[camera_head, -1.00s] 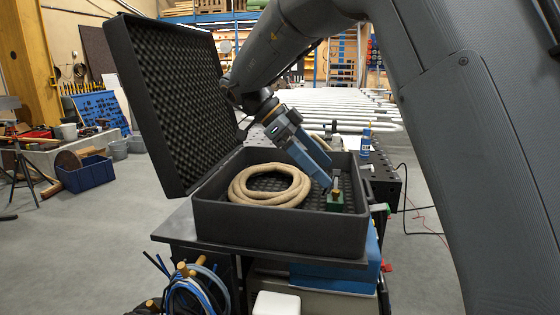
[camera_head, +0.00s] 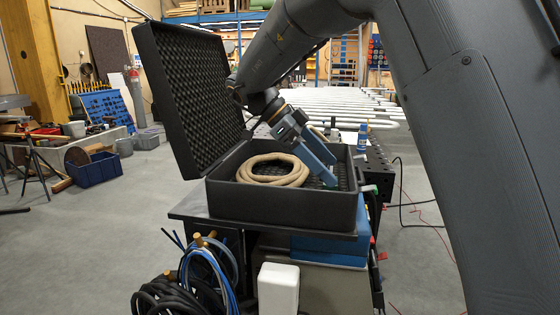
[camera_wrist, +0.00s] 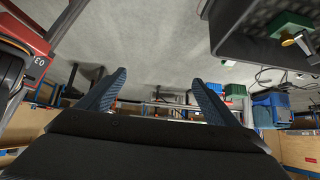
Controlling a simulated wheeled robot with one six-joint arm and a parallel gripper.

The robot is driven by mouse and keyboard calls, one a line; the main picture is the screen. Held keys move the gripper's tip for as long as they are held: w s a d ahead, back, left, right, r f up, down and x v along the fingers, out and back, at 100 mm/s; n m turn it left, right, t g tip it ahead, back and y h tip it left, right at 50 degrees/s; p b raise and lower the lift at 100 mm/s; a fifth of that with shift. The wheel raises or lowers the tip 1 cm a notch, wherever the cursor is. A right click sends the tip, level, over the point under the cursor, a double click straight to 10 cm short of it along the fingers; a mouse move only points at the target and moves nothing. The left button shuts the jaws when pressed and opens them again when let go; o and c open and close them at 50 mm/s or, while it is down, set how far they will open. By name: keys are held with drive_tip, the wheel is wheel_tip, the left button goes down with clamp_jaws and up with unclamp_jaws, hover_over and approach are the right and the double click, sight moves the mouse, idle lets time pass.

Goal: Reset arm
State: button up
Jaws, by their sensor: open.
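My gripper (camera_head: 322,168) has blue fingers and points down and to the right over the right part of the open black foam-lined case (camera_head: 282,208). In the wrist view its two fingers (camera_wrist: 157,85) stand wide apart with nothing between them. A coiled beige rope (camera_head: 272,180) lies in the left part of the case. In the wrist view, a green block with a brass-coloured fitting (camera_wrist: 290,25) shows in the case (camera_wrist: 232,32) at the upper right, apart from the fingers. In the head view my gripper mostly hides that block's place.
The case's raised lid (camera_head: 190,90) stands at its left. The case sits on a dark cart top (camera_head: 190,208), with blue and black hoses (camera_head: 210,265) and a white box (camera_head: 278,288) below. A blue bottle (camera_head: 363,137) stands behind. Open floor lies to the left.

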drive_tip(key=w+d+r+n+t+y, duration=0.1)
drive_tip(key=w+d+n+t, duration=0.35)
drive_tip(key=w+t, duration=0.25)
drive_tip(key=w+d+r+n+t, duration=0.1)
drive_tip(key=w+d+n+t, duration=0.2)
drive_tip(key=w+d+t, duration=0.4)
drive_tip(key=s+a+f+n+g+y, duration=0.2)
drive_tip(key=s+a+f+n+y, duration=0.1)
drive_tip(key=s+f+n+y, duration=0.25)
drive_tip(key=s+a+f+n+g+y, duration=0.2)
drive_tip(key=s+a+f+n+y, duration=0.15)
drive_tip(key=s+f, duration=0.45)
drive_tip(key=s+d+f+n+g+h, duration=0.1)
drive_tip(key=s+d+f+n+g, duration=0.15)
drive_tip(key=s+f, duration=0.45)
drive_tip(key=s+d+f+n+g, duration=0.1)
drive_tip(key=s+f+g, duration=0.25)
drive_tip(key=s, duration=0.75)
wheel_tip(320, 180, down, 10)
drive_tip(key=s+g+b, duration=0.1)
drive_tip(key=g+b, duration=0.1)
drive_tip(key=b, duration=0.8)
drive_tip(key=shift+s+d+f, duration=0.15)
drive_tip(key=shift+s+d, duration=0.1)
